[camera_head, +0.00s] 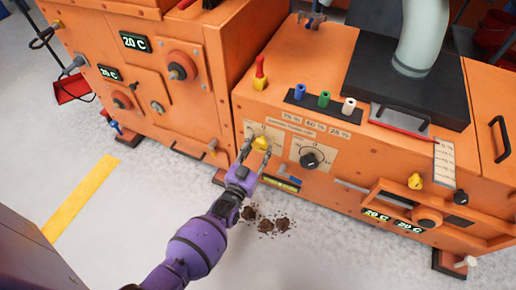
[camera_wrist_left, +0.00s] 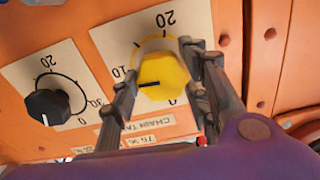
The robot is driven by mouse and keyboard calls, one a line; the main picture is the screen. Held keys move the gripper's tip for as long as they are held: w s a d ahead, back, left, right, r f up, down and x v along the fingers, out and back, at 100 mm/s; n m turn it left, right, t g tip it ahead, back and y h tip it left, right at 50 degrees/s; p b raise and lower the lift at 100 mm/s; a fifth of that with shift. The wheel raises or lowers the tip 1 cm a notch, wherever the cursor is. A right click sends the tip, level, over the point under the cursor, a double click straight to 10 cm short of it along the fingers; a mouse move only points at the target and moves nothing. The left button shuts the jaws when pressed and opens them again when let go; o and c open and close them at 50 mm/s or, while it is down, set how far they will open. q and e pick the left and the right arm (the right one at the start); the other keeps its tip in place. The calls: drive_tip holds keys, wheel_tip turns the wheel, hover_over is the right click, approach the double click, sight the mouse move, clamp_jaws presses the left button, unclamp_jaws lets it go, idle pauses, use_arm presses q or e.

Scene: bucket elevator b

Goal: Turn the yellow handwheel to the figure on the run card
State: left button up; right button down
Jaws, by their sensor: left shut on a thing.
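The yellow handwheel (camera_head: 261,143) is a small round knob on a pale dial plate on the front of the right orange machine. My left gripper (camera_head: 256,153) reaches up to it and is shut on it, one finger on each side. In the left wrist view the handwheel (camera_wrist_left: 165,75) sits between the fingers, partly covered by the right one. Its black pointer line points left, close to the 10 mark and slightly on the 0 side. Figures 20, 10 and 0 show around the dial. I cannot tell which card is the run card. My right gripper is not in view.
A black knob (camera_head: 310,159) on a similar dial is right of the handwheel. Small printed labels (camera_head: 313,124) sit above. Another yellow knob (camera_head: 415,181) is farther right. Dark brown clumps (camera_head: 266,225) lie on the floor below. Open floor lies at left.

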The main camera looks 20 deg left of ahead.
use_arm(q)
drive_tip(key=shift+d+m, duration=0.15)
drive_tip(key=shift+m, duration=0.45)
drive_tip(key=o, duration=1.1)
drive_tip(key=shift+s+f, duration=0.1)
drive_tip(key=shift+s, duration=0.4)
drive_tip(key=s, duration=1.1)
drive_tip(key=shift+a, duration=0.25)
